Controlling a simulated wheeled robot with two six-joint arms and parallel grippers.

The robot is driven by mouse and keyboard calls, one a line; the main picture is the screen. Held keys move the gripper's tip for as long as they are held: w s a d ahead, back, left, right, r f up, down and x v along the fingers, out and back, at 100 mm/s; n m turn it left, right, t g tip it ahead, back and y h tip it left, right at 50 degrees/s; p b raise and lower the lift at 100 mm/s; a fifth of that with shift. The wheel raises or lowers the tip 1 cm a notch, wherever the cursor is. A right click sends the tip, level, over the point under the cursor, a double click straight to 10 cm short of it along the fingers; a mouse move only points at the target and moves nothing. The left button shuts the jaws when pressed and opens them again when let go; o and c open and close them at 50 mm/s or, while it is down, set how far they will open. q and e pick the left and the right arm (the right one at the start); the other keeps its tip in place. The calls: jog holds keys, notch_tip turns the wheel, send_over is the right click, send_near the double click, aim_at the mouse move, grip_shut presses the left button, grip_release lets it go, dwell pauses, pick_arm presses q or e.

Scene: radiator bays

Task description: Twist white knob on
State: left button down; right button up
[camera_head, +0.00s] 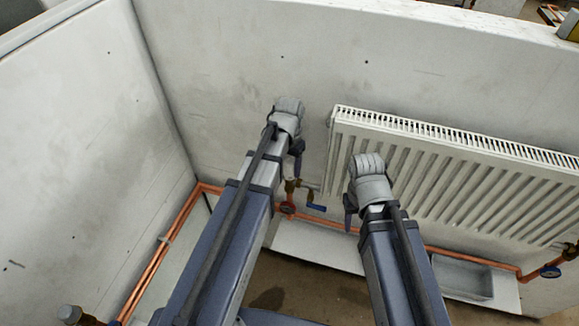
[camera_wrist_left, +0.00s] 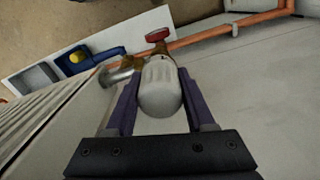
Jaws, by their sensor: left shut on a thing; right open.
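The white knob (camera_wrist_left: 160,92) is a rounded cylinder at the end of a metal valve body (camera_wrist_left: 120,72) beside the radiator. In the left wrist view it sits between the two purple fingers of my left gripper (camera_wrist_left: 158,84), which is shut on it. In the head view my left gripper (camera_head: 298,158) is at the radiator's lower left, above the brass valve (camera_head: 291,187); the wrist hides the knob there. My right gripper (camera_head: 349,212) is open and empty in front of the radiator's left part.
The white radiator (camera_head: 450,175) hangs on the back wall. Copper pipes (camera_head: 160,255) run along the wall's foot. A red handle (camera_head: 287,207) and blue lever (camera_head: 316,207) are close below my left gripper. A grey tray (camera_head: 463,275) lies at right.

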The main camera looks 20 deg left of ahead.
aim_at(289, 159)
pick_arm(q)
jog(key=m, duration=0.8)
grip_release()
jog(key=shift+w, duration=0.1)
dwell(0.6)
jog(key=shift+r+p, duration=4)
jog(key=shift+p, duration=0.05)
